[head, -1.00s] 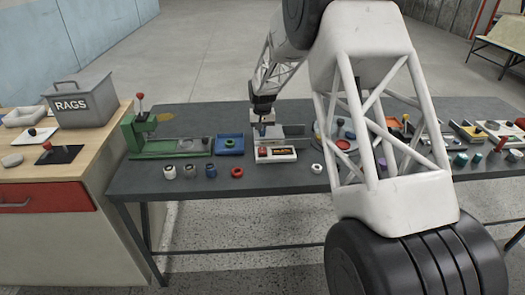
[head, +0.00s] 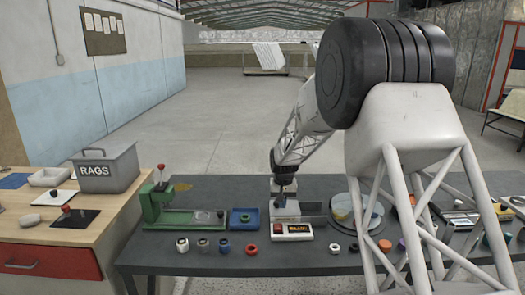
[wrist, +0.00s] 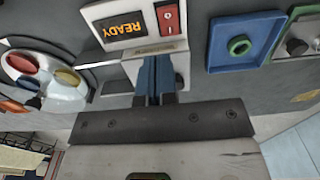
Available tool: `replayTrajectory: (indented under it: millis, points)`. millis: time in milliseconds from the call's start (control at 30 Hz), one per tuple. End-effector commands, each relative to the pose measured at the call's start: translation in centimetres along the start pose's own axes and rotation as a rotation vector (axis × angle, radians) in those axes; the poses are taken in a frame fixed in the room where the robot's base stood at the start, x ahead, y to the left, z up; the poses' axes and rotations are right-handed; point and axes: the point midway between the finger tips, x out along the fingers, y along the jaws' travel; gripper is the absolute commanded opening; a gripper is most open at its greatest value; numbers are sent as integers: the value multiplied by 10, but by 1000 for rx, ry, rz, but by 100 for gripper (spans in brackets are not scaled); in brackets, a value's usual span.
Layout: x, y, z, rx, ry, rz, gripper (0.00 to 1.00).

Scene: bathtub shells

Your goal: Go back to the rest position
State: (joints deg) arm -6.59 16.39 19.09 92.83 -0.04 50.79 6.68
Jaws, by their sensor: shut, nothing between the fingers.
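My gripper (head: 284,191) points down over the dark bench, above the grey and white device with a display and a red switch (head: 293,231). In the wrist view my gripper (wrist: 155,62) has its blue fingers together with nothing between them. The device's display (wrist: 123,23) reads "READY" there, just beyond the fingertips. Whether the fingertips touch the device cannot be told. My arm hides part of the bench's right half.
The blue tray (head: 244,222) with a green ring and the green press (head: 170,210) stand left of the device. Several small rings and a red ring (head: 251,249) lie along the front edge. A round plate (head: 357,210) is to the right. The RAGS box (head: 106,167) stands on the wooden cabinet.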

Motion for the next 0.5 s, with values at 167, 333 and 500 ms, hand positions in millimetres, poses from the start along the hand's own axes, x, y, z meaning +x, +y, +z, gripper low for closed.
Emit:
replayTrajectory:
  millis: [167, 333, 500]
  points:
    - [-39, 12, 34, 2, 18, -1, 0]
    - [-71, 23, 68, 4, 34, -2, 0]
    - [-99, 33, 105, 5, 49, -2, 0]
